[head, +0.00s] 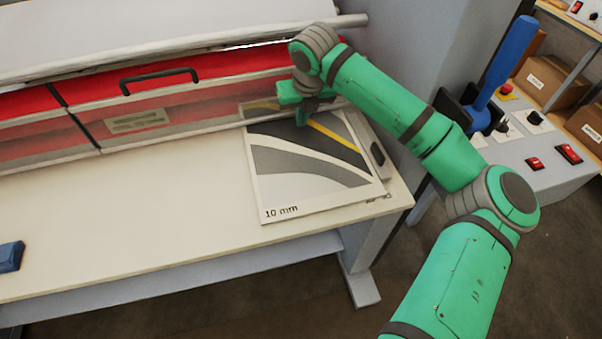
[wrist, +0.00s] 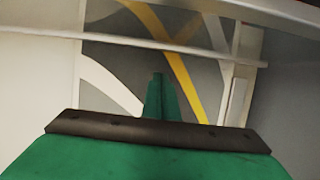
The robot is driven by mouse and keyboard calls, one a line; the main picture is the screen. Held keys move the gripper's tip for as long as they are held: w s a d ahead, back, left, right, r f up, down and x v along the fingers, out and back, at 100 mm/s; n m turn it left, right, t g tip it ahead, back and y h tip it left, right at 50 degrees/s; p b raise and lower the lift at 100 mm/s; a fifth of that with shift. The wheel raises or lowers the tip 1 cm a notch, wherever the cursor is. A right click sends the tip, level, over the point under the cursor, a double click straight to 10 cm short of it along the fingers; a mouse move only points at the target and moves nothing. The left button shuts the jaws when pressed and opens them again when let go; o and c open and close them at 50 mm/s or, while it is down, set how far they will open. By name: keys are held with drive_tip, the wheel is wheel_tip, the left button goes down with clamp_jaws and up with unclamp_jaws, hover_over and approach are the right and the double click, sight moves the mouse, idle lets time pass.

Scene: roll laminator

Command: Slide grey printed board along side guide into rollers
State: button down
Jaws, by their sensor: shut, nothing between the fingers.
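The grey printed board (head: 315,175) lies flat on the cream table at its right end. It has dark and light grey bands, a yellow stripe and the print "10 mm" at its near left corner. Its far part shows through the clear guard of the laminator. In the wrist view the board (wrist: 110,85) passes under a pale horizontal bar. My gripper (head: 301,112) is over the far part of the board, close to the guard. In the wrist view its fingers (wrist: 159,78) are together with nothing between them; I cannot tell whether they touch the board. The side guide (head: 364,143) runs along the board's right edge.
The laminator's clear guard (head: 150,113) with a black handle (head: 159,78) spans the table's back. A grey side housing (head: 400,60) stands right of it. A control panel with a blue lever (head: 508,60) is further right. The table (head: 150,210) left of the board is clear, except a blue block (head: 10,257).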

drive_tip(key=shift+r, duration=0.25)
drive_tip(key=shift+r, duration=2.35)
